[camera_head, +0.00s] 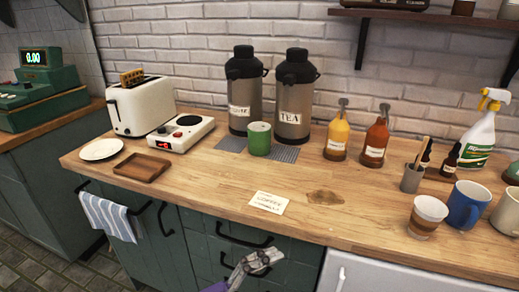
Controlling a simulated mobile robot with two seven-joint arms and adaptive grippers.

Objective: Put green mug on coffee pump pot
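The green mug (259,138) stands upright on the counter, in front of and between two tall pump pots, at the grey mats (232,144). The left pump pot (243,90) has a black top and a white label that is hard to read. The right pump pot (294,100) is labelled TEA. One gripper, apparently my left (262,259), is at the bottom centre, in front of the drawers and well away from the mug. Its fingers are too small to judge, and nothing is seen in it. My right gripper is not in view.
A toaster (140,106), hot plate (181,134), white plate (101,149) and wooden tray (143,167) are at left.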

